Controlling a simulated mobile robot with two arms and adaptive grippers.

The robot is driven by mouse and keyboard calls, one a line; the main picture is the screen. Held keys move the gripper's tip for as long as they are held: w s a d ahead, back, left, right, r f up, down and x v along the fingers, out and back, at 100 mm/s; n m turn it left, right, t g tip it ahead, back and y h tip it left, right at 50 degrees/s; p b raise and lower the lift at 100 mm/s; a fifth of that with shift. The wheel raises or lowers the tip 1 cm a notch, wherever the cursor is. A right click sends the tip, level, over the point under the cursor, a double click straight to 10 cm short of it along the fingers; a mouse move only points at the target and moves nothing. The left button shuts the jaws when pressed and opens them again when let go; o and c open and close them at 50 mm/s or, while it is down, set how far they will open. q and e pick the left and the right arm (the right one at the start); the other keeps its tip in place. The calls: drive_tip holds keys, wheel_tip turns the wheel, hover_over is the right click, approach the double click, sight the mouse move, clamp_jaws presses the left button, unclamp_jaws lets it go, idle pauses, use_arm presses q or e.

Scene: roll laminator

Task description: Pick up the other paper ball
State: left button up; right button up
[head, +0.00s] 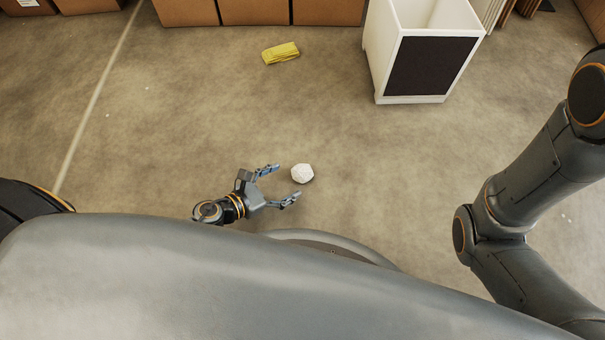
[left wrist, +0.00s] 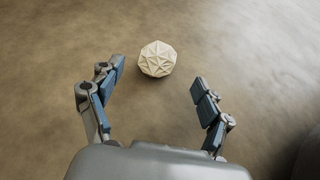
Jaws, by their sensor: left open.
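A white faceted paper ball (head: 302,173) lies on the concrete floor in front of my base. My left gripper (head: 281,183) is open and empty, low over the floor just left of the ball, with its fingers pointing at it. In the left wrist view the paper ball (left wrist: 157,59) sits just beyond the fingertips of the left gripper (left wrist: 157,76), between their lines and a little nearer the left finger. The fingers do not appear to touch it. My right arm shows at the right of the head view, but its gripper is out of view.
A yellow folded item (head: 281,53) lies on the floor farther off. A white open-topped bin (head: 413,98) with a dark front panel stands at the upper right. Cardboard boxes (head: 255,11) line the far edge. The floor around the ball is clear.

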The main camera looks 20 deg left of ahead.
sight(295, 177)
use_arm(q)
drive_tip(key=shift+w+d+f, duration=0.3)
drive_tip(key=shift+w+d, duration=0.05)
drive_tip(key=shift+w, duration=0.2)
drive_tip(key=b+x, duration=0.1)
drive_tip(key=x, duration=0.1)
drive_tip(key=b+x, duration=0.1)
drive_tip(key=x, duration=0.1)
drive_tip(key=shift+w+f, duration=0.1)
drive_tip(key=shift+f, duration=0.3)
drive_tip(key=shift+w+d+f, duration=0.1)
drive_tip(key=shift+w+d, duration=0.05)
drive_tip(key=shift+w, duration=0.15)
drive_tip(key=c, duration=1)
